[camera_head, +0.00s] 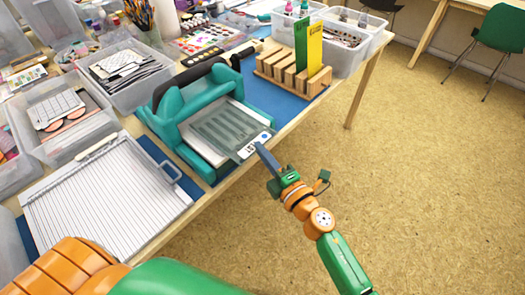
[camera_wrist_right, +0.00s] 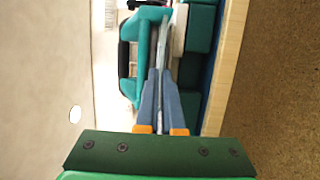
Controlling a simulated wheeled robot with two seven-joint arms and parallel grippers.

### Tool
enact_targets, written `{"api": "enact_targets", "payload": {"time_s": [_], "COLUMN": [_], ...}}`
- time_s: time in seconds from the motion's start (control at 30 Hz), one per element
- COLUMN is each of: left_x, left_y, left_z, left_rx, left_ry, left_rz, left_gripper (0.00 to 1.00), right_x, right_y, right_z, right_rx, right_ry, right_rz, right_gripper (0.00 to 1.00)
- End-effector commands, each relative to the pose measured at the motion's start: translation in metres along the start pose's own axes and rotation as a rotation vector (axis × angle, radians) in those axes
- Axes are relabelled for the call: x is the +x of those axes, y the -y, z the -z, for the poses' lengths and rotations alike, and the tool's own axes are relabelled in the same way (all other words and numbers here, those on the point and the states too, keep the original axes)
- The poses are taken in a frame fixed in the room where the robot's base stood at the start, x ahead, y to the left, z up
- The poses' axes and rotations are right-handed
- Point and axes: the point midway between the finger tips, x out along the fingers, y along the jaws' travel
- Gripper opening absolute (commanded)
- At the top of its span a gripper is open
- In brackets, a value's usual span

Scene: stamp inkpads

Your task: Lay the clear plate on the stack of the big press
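The big press (camera_head: 170,101) is teal with a black handle and stands on the table near its front edge. It also shows in the right wrist view (camera_wrist_right: 142,58). A pale stack (camera_head: 201,147) lies in its opening, partly hidden by the clear plate (camera_head: 225,128). The plate is greyish, see-through and striped, with a white label at its near end. My right gripper (camera_head: 261,149) is shut on that end and holds the plate over the stack, partly inside the press. The right wrist view shows the plate edge-on between the blue fingers (camera_wrist_right: 162,75). I cannot tell whether it touches the stack. My left gripper is out of view.
A ruled white board (camera_head: 105,195) lies left of the press. A wooden rack (camera_head: 290,77) with yellow and green panels stands to the right on a blue mat (camera_head: 268,98). Clear bins (camera_head: 122,73) crowd behind. Floor beyond the table's front edge is free.

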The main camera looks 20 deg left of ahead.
Motion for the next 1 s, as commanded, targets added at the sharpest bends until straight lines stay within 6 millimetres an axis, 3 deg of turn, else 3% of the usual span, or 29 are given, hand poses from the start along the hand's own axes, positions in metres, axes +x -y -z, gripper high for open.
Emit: {"api": "enact_targets", "payload": {"time_s": [0.37, 0.5, 0.53, 1.0], "left_x": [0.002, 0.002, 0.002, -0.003], "left_y": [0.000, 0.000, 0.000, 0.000], "left_z": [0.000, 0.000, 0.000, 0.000], "left_rx": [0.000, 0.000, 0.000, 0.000], "left_ry": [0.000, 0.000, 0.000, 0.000], "left_rz": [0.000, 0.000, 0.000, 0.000], "left_gripper": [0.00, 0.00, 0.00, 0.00], "right_x": [0.000, 0.000, 0.000, -0.011], "right_y": [0.002, 0.002, 0.003, 0.002], "right_z": [0.000, 0.000, 0.000, -0.004], "right_rx": [0.000, 0.000, 0.000, 0.001], "right_ry": [0.000, 0.000, 0.000, 0.001], "right_rz": [0.000, 0.000, 0.000, 0.001], "right_gripper": [0.00, 0.37, 0.39, 0.39]}}
